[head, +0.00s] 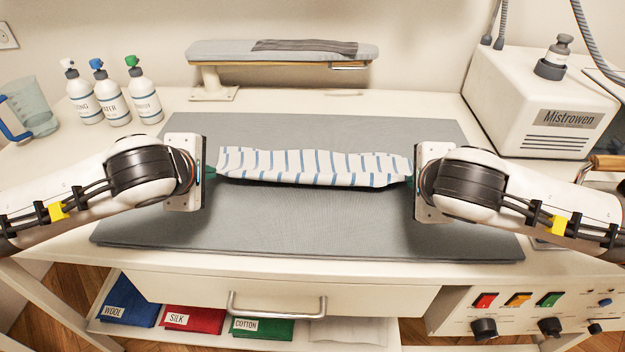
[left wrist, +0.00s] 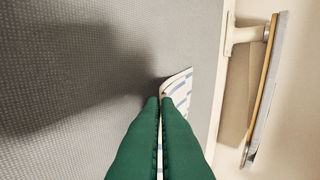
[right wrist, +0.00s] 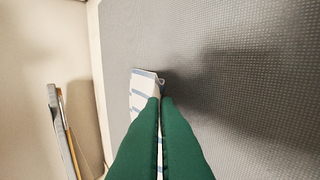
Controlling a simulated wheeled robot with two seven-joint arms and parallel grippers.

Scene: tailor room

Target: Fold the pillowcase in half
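The white pillowcase with blue stripes (head: 315,168) shows in the head view as a narrow band stretched between my two grippers, with a dark shadow along its lower edge. My left gripper (head: 210,173) is at its left end, and my right gripper (head: 411,180) is at its right end. In the left wrist view the green fingers (left wrist: 160,99) are together, with a pillowcase corner (left wrist: 178,83) at their tips. In the right wrist view the fingers (right wrist: 160,99) are also together on a corner (right wrist: 142,88). How much cloth lies between the fingers is hidden.
The grey mat (head: 300,225) is clear in front of the pillowcase. A small ironing board (head: 225,50) stands behind it. Several spray bottles (head: 110,98) and a jug (head: 33,108) are at the left. A white machine (head: 545,95) stands at the back right.

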